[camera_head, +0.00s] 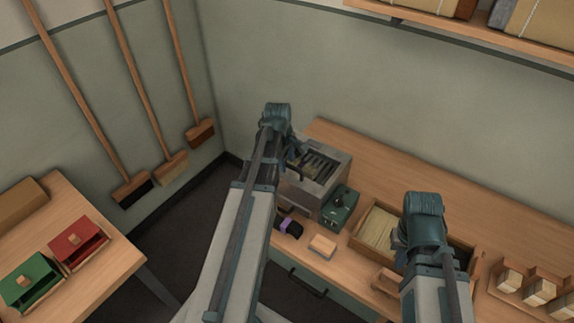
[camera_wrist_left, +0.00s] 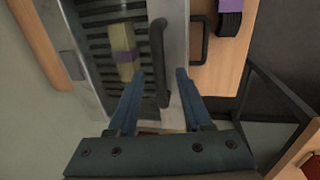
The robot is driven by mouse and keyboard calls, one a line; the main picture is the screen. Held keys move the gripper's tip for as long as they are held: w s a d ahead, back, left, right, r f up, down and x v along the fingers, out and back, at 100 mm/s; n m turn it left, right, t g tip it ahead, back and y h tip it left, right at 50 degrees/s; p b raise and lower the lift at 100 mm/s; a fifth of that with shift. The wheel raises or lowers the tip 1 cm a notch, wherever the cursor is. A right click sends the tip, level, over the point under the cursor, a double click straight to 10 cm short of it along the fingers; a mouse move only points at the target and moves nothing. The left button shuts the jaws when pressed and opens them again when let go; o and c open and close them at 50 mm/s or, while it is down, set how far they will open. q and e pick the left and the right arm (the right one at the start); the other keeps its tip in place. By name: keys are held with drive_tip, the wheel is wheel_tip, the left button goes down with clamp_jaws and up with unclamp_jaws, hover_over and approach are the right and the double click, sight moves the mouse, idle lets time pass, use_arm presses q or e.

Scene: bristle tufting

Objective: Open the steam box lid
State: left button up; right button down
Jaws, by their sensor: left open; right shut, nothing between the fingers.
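The steam box (camera_head: 332,185) is a grey metal box at the left end of the workbench. Dark slats show in its top, in the left wrist view (camera_wrist_left: 88,40) too, with a pale bundle with a purple band (camera_wrist_left: 122,55) on them. A dark bar handle (camera_wrist_left: 158,50) runs along the box's edge. I cannot tell the lid's exact outline. My left gripper (camera_head: 296,152) is over the box. In the left wrist view it is open (camera_wrist_left: 158,92), with the handle's end between its fingers, not gripped. My right gripper (camera_head: 399,240) is by the bristle crate, mostly hidden by its wrist.
A green device (camera_head: 340,206) stands close right of the box. A purple-banded dark thing (camera_head: 290,227) and a small wooden block (camera_head: 322,246) lie in front. The bristle crate (camera_head: 358,247) and a wooden rack (camera_head: 510,293) are farther right. The bench behind is clear.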

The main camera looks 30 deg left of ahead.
use_arm(q)
drive_tip(key=shift+c, duration=0.2)
clamp_jaws()
idle(1.2)
